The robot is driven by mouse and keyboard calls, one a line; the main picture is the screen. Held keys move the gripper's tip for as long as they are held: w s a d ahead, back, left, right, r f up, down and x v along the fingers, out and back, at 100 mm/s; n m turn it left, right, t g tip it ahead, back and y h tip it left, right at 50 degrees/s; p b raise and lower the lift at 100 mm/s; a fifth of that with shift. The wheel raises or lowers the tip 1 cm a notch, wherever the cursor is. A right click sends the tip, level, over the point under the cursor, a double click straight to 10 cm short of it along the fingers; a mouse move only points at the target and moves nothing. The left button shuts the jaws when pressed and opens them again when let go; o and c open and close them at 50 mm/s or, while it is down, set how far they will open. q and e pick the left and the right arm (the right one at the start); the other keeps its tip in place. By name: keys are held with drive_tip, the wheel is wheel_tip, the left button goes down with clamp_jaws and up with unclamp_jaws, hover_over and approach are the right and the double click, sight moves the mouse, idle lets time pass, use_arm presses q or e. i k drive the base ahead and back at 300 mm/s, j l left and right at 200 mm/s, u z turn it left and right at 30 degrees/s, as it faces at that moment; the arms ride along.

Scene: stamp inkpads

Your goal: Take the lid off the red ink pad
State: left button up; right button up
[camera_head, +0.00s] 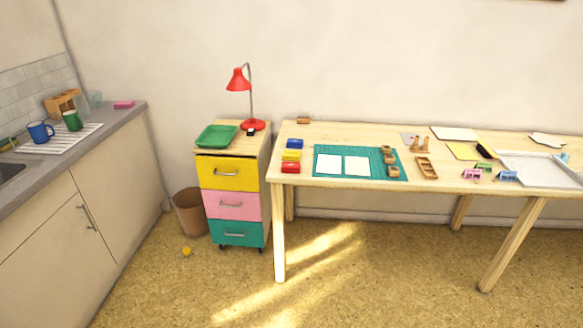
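The red ink pad (290,167) lies at the front left corner of the wooden table (340,183). It looks like a small closed red box with a pale mark on its front; at this size I cannot make out the lid's seam. Directly behind it are a yellow ink pad (291,155) and a blue ink pad (294,143), in a row. Neither of my grippers shows in the head view, and nothing touches the red pad.
A green cutting mat (378,170) with white paper cards (356,166) lies right of the pads. Wooden stamps (390,158) stand on its right part. A drawer cart (232,173) with a red lamp (238,82) stands left of the table. The floor in front is mostly clear.

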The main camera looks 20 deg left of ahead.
sight(286, 165)
drive_tip(key=u, duration=0.55)
drive_tip(key=i+l+u, duration=0.2)
drive_tip(key=i+u, duration=0.15)
drive_tip(key=i+l+u, duration=0.65)
drive_tip(key=i+l, duration=0.05)
drive_tip(key=i, duration=0.05)
